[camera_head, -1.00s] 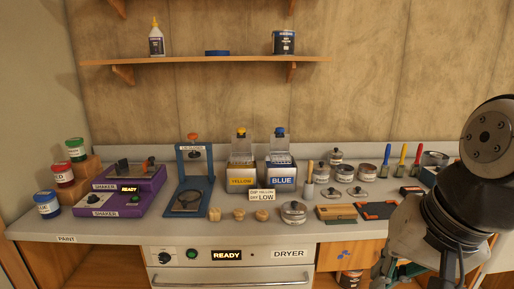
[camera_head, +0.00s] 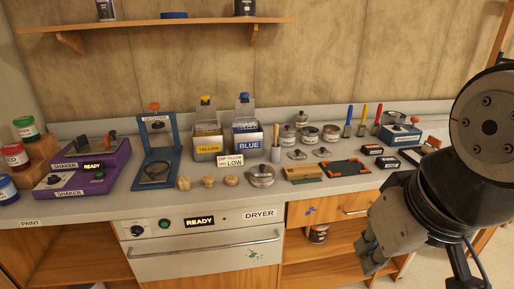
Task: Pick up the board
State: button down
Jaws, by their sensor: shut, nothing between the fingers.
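A flat wooden board with a greenish part (camera_head: 303,174) lies on the counter, right of the lidded tin. A flat dark board with orange corners (camera_head: 345,168) lies just right of it. I cannot tell which of the two the task calls the board. My gripper (camera_head: 369,257) is at the lower right, in front of the counter, pointing down. It is shut and empty, apart from both boards. My arm hides part of the counter's right end.
The counter holds purple shakers (camera_head: 84,168), a blue stand (camera_head: 157,165), yellow (camera_head: 208,145) and blue (camera_head: 247,140) containers, a lidded tin (camera_head: 261,176) and small dark boxes (camera_head: 386,162). A dryer (camera_head: 208,247) and an open shelf are below. Little bare counter shows near the boards.

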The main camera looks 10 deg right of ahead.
aim_at(309, 171)
jog(key=i+j, duration=0.15)
jog(key=i, duration=0.3)
jog(key=i+j, duration=0.1)
jog(key=i, duration=0.35)
jog(key=i+j, duration=0.15)
jog(key=i, duration=0.3)
